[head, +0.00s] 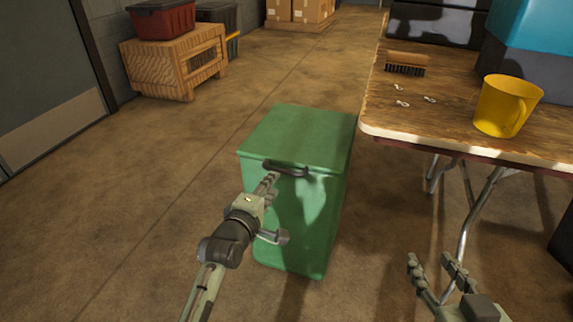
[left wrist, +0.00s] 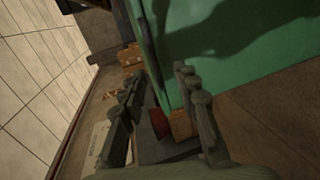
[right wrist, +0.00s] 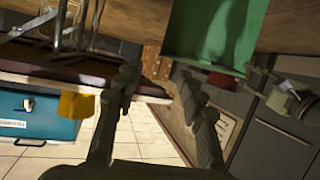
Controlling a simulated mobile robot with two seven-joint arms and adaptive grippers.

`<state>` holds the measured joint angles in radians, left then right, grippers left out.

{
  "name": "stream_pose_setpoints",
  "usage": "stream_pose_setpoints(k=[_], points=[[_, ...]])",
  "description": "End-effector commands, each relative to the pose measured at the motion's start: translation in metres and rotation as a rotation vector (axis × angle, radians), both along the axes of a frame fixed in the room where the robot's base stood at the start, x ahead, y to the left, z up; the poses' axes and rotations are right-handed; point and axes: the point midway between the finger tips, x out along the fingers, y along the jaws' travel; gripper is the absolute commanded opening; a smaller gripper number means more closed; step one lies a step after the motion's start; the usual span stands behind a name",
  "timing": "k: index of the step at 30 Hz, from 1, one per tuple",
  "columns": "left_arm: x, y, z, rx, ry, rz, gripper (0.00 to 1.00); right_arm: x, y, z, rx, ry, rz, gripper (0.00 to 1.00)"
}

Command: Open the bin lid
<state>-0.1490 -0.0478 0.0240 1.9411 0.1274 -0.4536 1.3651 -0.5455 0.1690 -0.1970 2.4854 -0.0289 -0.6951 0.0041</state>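The green bin (head: 312,225) stands on the floor with its flat lid (head: 300,132) down. A dark handle (head: 290,170) sits at the lid's front edge. My left gripper (head: 270,181) is at the handle's left end in the head view; I cannot tell whether it touches. In the left wrist view its fingers (left wrist: 155,82) are apart, with the green bin (left wrist: 235,45) beyond them and nothing clearly between them. My right gripper (head: 433,262) is open and empty, low at the right, away from the bin; its spread fingers show in the right wrist view (right wrist: 157,78).
Metal table legs (head: 475,205) stand near my right gripper. A wooden crate (head: 170,68) is at the back left. The floor left of the bin is clear.

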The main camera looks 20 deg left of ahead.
Motion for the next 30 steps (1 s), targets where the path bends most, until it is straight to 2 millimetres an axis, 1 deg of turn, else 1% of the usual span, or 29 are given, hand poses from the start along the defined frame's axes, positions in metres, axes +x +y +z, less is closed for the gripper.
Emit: stream_pose_setpoints(k=[2, 5, 8, 12, 16, 21, 28, 29, 30], points=[[0.005, 0.000, 0.004, -0.033, -0.018, 0.010, 0.31, -0.001, 0.003, 0.007, 0.010, -0.026, 0.006, 0.40], [0.015, 0.000, 0.003, -0.040, -0.023, 0.011, 0.31, 0.001, 0.008, 0.016, 0.026, -0.062, 0.014, 0.40], [0.031, -0.001, 0.000, -0.039, -0.023, 0.011, 0.31, 0.003, 0.015, 0.026, 0.050, -0.113, 0.027, 0.40], [0.053, -0.002, -0.005, -0.037, -0.021, 0.011, 0.31, 0.006, 0.026, 0.045, 0.089, -0.200, 0.047, 0.40], [0.069, -0.002, -0.009, -0.036, -0.021, 0.012, 0.31, 0.006, 0.033, 0.059, 0.119, -0.267, 0.059, 0.40], [0.078, -0.002, -0.010, -0.036, -0.020, 0.012, 0.31, 0.005, 0.037, 0.070, 0.139, -0.308, 0.067, 0.40], [0.078, -0.002, -0.011, -0.036, -0.019, 0.012, 0.31, 0.005, 0.037, 0.070, 0.140, -0.311, 0.068, 0.40], [0.078, -0.002, -0.011, -0.036, -0.018, 0.012, 0.28, 0.005, 0.037, 0.070, 0.140, -0.311, 0.068, 0.40], [0.078, -0.002, -0.011, -0.036, -0.018, 0.012, 0.23, 0.005, 0.037, 0.070, 0.140, -0.311, 0.068, 0.40]])
